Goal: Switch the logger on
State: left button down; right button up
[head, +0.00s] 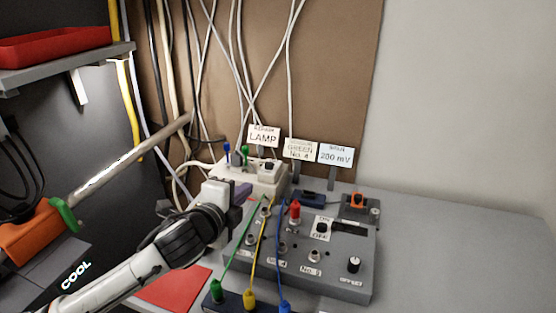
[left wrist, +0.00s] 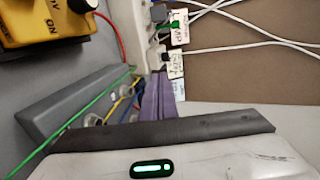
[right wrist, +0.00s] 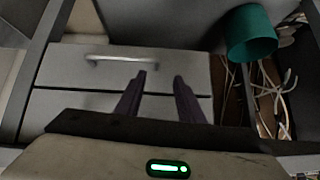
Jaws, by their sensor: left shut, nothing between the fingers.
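A grey box (head: 332,268) with sockets, a red plug, a dark display and an offset knob stands on the bench in the head view. Its switch (head: 321,227) sits beside an ON/OFF label; its position is too small to tell. No label naming the logger is readable. My left gripper (head: 240,193) is shut and empty over the box's far left side, near the white power strip (head: 268,180). In the left wrist view its purple fingers (left wrist: 158,88) are together beside the grey box (left wrist: 72,100). My right gripper (right wrist: 160,78) is open and empty before a drawer front.
Green, yellow and blue leads cross the box's left part. Signs (head: 335,155) stand behind it. A small orange-topped unit (head: 358,201) is at the back right. A red sheet (head: 175,288) lies front left. The bench at right is clear.

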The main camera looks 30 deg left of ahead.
pick_arm(q)
send_near(268, 166)
jog(key=x, duration=0.4)
jog(key=shift+w+f, duration=0.25)
jog(key=shift+f, duration=0.15)
jog(key=shift+w+a, duration=0.2)
jog(key=shift+w, duration=0.5)
pick_arm(e)
jog(key=shift+s+f, duration=0.2)
jog(key=shift+s, duration=0.25)
jog(key=shift+s+f, duration=0.2)
jog(key=shift+s, duration=0.25)
jog(key=shift+s, duration=0.1)
